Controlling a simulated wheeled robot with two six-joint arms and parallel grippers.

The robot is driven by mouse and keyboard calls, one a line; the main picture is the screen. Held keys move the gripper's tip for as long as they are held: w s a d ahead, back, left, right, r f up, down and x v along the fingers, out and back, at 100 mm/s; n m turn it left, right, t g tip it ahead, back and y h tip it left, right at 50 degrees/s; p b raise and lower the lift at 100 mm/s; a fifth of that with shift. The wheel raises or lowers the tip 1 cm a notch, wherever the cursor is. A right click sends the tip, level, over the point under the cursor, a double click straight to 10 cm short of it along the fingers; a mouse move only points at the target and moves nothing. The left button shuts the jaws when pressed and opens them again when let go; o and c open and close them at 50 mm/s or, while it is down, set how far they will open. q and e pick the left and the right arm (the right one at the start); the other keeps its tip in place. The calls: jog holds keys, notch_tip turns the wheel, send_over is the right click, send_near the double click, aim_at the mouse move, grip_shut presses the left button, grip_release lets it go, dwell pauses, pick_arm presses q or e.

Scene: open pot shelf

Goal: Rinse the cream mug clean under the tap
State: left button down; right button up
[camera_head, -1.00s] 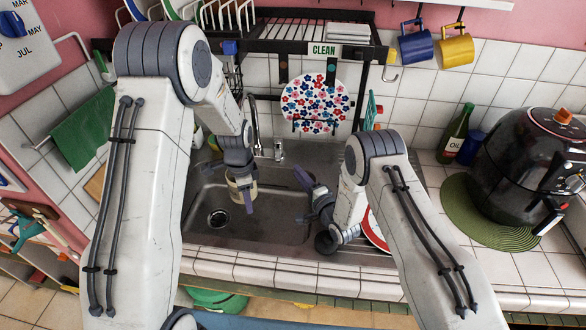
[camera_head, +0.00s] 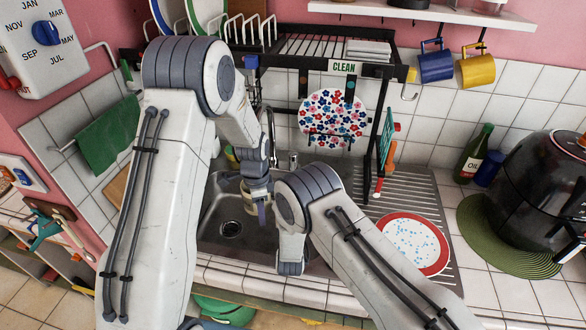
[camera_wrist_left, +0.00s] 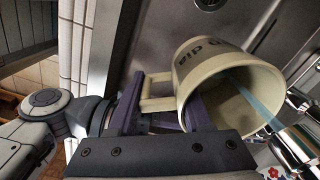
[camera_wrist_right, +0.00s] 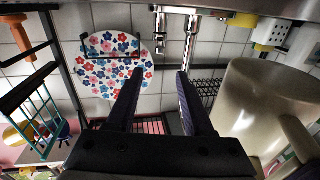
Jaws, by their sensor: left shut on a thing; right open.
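The cream mug (camera_wrist_left: 205,65) has dark lettering on its side. My left gripper (camera_wrist_left: 163,105) is shut on its handle and holds it tilted over the sink (camera_head: 225,212). In the left wrist view a pale blue stream of water (camera_wrist_left: 255,92) runs from the metal tap (camera_wrist_left: 302,135) into the mug's mouth. The tap also shows in the right wrist view (camera_wrist_right: 190,45). There the mug (camera_wrist_right: 260,100) stands large to the right of my right gripper (camera_wrist_right: 160,75), which is open and empty. In the head view my right arm hides that gripper and much of the mug.
A red-rimmed plate (camera_head: 412,243) lies on the ribbed drainer right of the sink. A floral plate (camera_head: 333,118) hangs under the rack marked CLEAN (camera_head: 345,67).

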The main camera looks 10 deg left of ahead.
aim_at(293, 167)
jog(key=w, duration=0.3)
jog(key=w+a, duration=0.1)
jog(key=w, duration=0.7)
jog(key=shift+w+a+f, duration=0.25)
jog(key=shift+a+f, duration=0.05)
jog(key=shift+a, duration=0.05)
grip_shut()
dwell(1.0)
